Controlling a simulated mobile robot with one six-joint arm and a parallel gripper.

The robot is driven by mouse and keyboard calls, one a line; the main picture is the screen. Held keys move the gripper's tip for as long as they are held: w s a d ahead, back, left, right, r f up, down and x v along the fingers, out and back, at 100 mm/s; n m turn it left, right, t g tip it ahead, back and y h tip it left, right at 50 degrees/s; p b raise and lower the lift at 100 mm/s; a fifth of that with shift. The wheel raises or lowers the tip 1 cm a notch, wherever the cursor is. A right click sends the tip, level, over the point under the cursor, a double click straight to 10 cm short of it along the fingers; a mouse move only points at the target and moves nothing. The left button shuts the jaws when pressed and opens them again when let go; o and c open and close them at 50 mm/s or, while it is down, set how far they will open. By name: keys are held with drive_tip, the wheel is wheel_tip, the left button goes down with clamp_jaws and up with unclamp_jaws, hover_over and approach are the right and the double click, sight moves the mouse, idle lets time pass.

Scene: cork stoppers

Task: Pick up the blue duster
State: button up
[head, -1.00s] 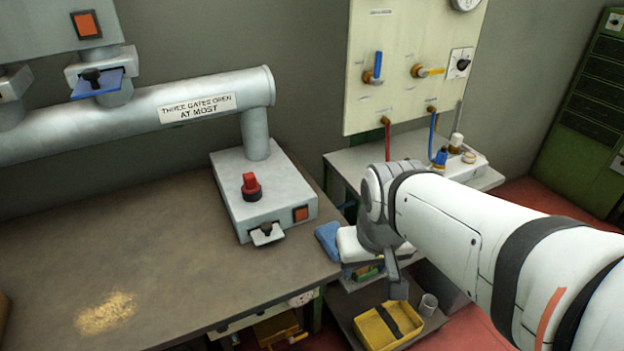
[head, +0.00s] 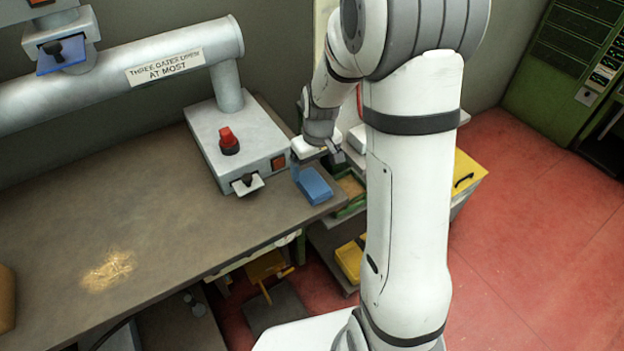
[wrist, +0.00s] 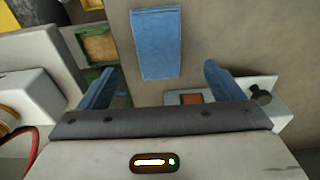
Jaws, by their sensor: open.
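The blue duster (head: 314,186) lies flat on the right end of the grey-brown bench, close to its edge. In the wrist view the duster (wrist: 157,45) is an upright blue rectangle ahead of my gripper, between the lines of the two fingers. My gripper (wrist: 160,88) is open, with its fingers apart and nothing between them. In the head view my gripper (head: 318,158) is just behind the duster, above the bench; its fingers are partly hidden there. The duster and the fingers look apart.
A grey box with a red knob (head: 229,142) and a small front lever stands left of the duster. The bench (head: 170,240) is clear in the middle except for a dust patch (head: 107,270). A yellow tray (head: 349,260) and shelves sit lower, right of the bench.

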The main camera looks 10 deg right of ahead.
sight(312, 182)
drive_tip(key=shift+w+f+p, duration=0.25)
drive_tip(key=shift+f+p, duration=0.1)
drive_tip(key=shift+f, duration=1.35)
drive_tip(key=shift+w+f+p, duration=0.2)
drive_tip(key=shift+f+p, duration=0.1)
drive_tip(key=shift+f, duration=1.35)
drive_tip(key=shift+c, duration=0.5)
drive_tip(key=c, duration=1)
drive_tip(key=shift+o, duration=0.2)
wheel_tip(312, 182, up, 10)
drive_tip(key=b, duration=0.1)
